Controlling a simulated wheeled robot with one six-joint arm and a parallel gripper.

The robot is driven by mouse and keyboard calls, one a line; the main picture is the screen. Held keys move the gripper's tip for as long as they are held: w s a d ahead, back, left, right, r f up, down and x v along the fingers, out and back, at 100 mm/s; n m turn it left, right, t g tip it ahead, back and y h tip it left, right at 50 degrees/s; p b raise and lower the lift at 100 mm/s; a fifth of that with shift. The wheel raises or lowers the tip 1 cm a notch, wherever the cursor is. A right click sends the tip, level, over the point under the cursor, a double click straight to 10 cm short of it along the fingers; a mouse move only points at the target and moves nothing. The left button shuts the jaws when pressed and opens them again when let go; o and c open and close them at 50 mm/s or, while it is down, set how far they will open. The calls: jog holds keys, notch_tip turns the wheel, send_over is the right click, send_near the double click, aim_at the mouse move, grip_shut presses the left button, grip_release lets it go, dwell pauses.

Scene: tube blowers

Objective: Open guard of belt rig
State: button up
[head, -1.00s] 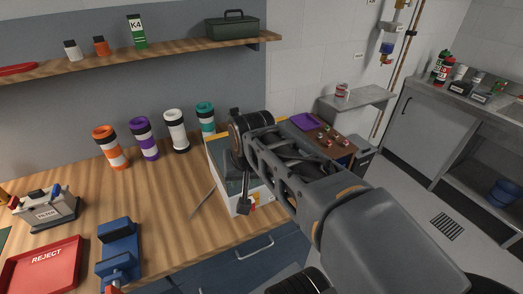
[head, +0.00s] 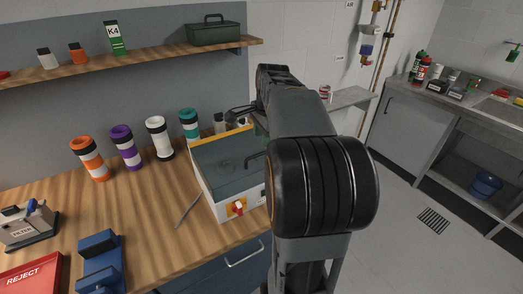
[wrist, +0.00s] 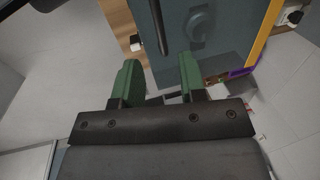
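The belt rig (head: 218,204) is a pale box on the wooden bench, with a red knob on a yellow plate (head: 237,208) at its front. Its dark teal guard (head: 215,158) lies flat and shut on top, with a round mark and a yellow strip at the far edge. A dark handle (head: 256,158) shows near the guard's right side, partly behind my arm. In the wrist view, the guard (wrist: 222,35) and its dark bar handle (wrist: 159,25) lie beyond my fingertips. My gripper (wrist: 160,82) is open, its green fingers apart with nothing between them.
Orange, purple, white and teal banded tubes (head: 124,147) stand behind and left of the rig. A thin rod (head: 187,209) lies left of it. A blue fixture (head: 100,262) and red reject tray (head: 32,277) are at front left. A shelf (head: 160,55) runs above. Open floor lies right.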

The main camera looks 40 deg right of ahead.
aim_at(262, 154)
jog(key=f, duration=0.3)
jog(key=w+f, duration=0.1)
jog(key=f, duration=0.2)
jog(key=shift+w+f, duration=0.15)
jog(key=shift+f, duration=0.2)
jog(key=shift+c, duration=0.3)
grip_shut()
